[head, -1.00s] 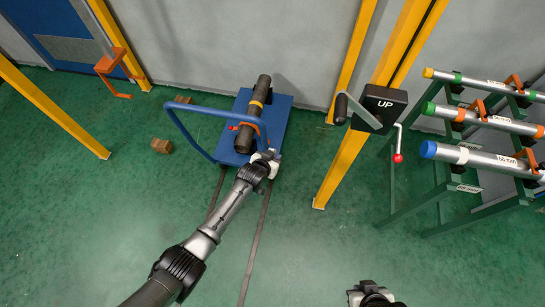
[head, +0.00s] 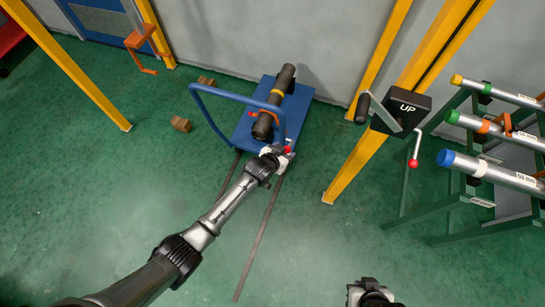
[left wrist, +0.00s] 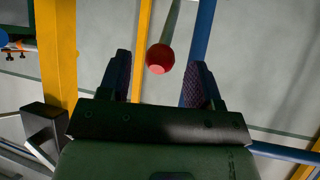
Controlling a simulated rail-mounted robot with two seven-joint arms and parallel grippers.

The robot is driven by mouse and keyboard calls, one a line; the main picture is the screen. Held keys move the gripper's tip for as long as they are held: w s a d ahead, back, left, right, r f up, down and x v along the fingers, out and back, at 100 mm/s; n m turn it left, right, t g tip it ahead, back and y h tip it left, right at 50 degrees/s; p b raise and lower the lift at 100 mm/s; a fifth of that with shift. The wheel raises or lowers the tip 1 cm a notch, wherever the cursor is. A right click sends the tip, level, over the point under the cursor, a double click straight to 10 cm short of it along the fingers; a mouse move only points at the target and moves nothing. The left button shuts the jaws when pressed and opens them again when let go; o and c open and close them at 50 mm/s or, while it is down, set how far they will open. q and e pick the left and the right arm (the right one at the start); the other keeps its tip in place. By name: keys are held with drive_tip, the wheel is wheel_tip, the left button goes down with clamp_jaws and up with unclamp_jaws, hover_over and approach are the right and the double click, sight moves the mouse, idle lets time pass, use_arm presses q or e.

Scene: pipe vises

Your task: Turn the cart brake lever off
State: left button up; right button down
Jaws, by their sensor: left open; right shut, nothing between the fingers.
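The blue cart (head: 299,108) stands near the wall with a dark pipe (head: 273,102) on its deck. A red knob (head: 287,149) shows at the cart's near edge, beside my left gripper (head: 281,153). In the left wrist view, a red ball knob (left wrist: 160,58) on a thin rod (left wrist: 170,22) lies between the open fingers of my left gripper (left wrist: 158,80) as seen. Clear gaps show on both sides of it, and I cannot tell its exact depth. My right gripper (head: 362,291) is at the bottom edge, shut and empty, far from the cart.
The cart's blue push handle (head: 213,121) arches on its left side. A yellow post (head: 355,168) carries a black UP box (head: 402,109) with a crank and another red-knobbed lever (head: 415,150). A pipe rack stands at right. Small brown blocks (head: 181,124) lie left of the cart.

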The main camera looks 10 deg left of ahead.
use_arm(q)
drive_tip(key=p+v, duration=0.2)
drive_tip(key=v, duration=0.7)
